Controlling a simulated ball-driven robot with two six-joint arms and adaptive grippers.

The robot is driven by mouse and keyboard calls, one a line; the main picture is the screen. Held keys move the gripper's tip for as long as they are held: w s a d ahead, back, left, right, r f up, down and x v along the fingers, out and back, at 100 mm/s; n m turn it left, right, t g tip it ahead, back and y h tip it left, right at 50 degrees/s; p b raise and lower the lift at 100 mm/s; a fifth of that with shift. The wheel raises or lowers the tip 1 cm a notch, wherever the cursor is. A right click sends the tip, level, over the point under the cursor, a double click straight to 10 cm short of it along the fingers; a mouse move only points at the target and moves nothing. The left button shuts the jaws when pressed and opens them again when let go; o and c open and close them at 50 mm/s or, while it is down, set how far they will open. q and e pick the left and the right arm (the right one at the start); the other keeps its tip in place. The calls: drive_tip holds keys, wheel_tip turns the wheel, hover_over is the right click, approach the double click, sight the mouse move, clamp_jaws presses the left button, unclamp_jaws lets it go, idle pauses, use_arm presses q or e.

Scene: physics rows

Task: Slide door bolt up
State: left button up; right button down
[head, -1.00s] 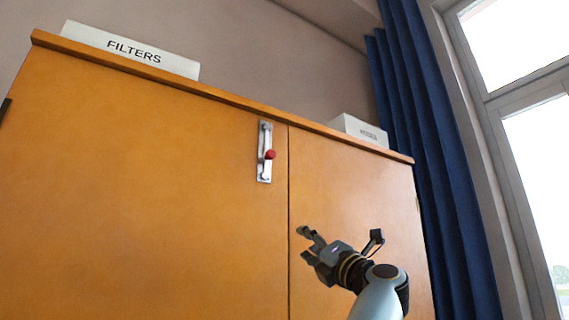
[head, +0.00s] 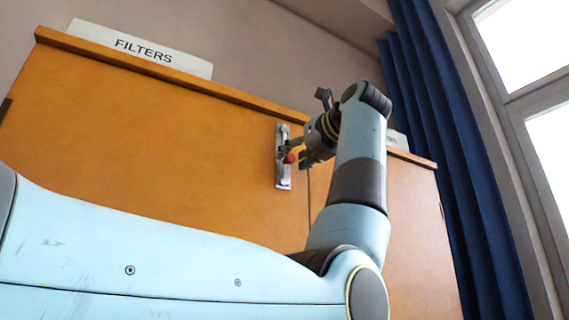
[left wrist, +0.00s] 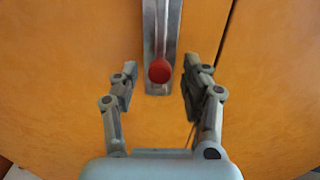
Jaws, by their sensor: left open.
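The door bolt (head: 283,172) is a silver metal plate with a red knob (head: 289,158), mounted upright near the top of the left cabinet door, beside the seam. In the left wrist view the bolt plate (left wrist: 158,30) runs down the picture and the red knob (left wrist: 160,71) is near its lower end. My left gripper (head: 287,153) is at the knob. In the left wrist view its open fingers (left wrist: 158,88) stand one on each side of the knob, with gaps between; the knob is not gripped. My right gripper is not in view.
The orange wooden cabinet (head: 150,140) fills the middle. A white FILTERS sign (head: 142,50) stands on its top. Another pale box (head: 397,139) on top is mostly hidden behind my left arm. A blue curtain (head: 437,150) and window are at the right.

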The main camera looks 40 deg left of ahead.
use_arm(q)
drive_tip(key=shift+w+a, duration=0.2)
drive_tip(key=shift+a, duration=0.35)
clamp_jaws()
